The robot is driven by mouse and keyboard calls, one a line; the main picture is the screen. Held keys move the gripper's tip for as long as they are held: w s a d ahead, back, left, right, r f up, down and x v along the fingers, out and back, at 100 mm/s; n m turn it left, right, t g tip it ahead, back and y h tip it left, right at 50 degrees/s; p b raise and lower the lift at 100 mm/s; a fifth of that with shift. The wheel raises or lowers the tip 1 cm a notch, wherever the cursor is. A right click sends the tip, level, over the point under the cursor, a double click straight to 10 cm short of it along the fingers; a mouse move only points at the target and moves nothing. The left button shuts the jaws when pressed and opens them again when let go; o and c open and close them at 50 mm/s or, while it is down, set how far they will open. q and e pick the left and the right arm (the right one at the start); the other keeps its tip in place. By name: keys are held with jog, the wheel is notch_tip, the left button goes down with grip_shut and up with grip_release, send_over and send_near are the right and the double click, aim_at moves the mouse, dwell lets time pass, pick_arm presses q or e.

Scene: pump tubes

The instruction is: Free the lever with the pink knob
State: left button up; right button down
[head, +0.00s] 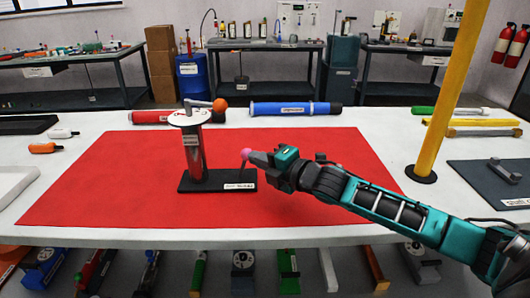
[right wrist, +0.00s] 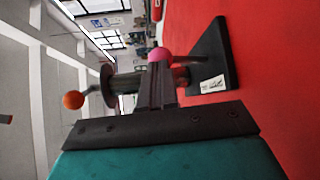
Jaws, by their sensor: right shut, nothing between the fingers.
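The pump stands upright on a black base (head: 218,183), with a metal cylinder (head: 194,155) and a white disc (head: 189,117) on top. A lever with an orange knob (head: 220,105) sits at the top; that knob also shows in the right wrist view (right wrist: 74,100). The pink knob (head: 245,152) is on a thin lever low on the pump's right side, above the base. My right gripper (head: 254,158) is shut and empty, its tips right at the pink knob, which shows just beyond the fingers in the right wrist view (right wrist: 160,54). I cannot tell whether they touch.
The pump is on a red mat (head: 110,190) on a white table. A red tube (head: 150,117) and a blue tube (head: 290,109) lie behind it. A yellow post (head: 452,90) rises at the right, beyond my right forearm. The mat left of the pump is clear.

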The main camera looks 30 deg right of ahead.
jog(key=r+p, duration=0.1)
jog(key=p, duration=0.1)
jog(key=w+a+r+n+g+h+p, duration=0.1)
jog(key=p, duration=0.2)
jog(key=shift+a+g, duration=0.2)
jog(key=shift+g, duration=0.1)
jog(key=shift+w+a+p, duration=0.2)
jog(key=shift+a+p, duration=0.3)
jog(key=shift+p, duration=0.4)
jog(key=shift+w+a+p, duration=0.5)
jog(key=shift+a+p, duration=0.25)
jog(key=shift+p, duration=0.05)
jog(key=shift+f, duration=0.2)
pick_arm(q)
notch_tip(320, 180, up, 6)
jog(key=s+a+y, duration=0.1)
jog(key=a, duration=0.1)
jog(key=shift+s+a+f, duration=0.2)
jog(key=shift+a+f, duration=0.05)
jog(key=shift+a, duration=0.1)
jog(key=shift+r, duration=0.1)
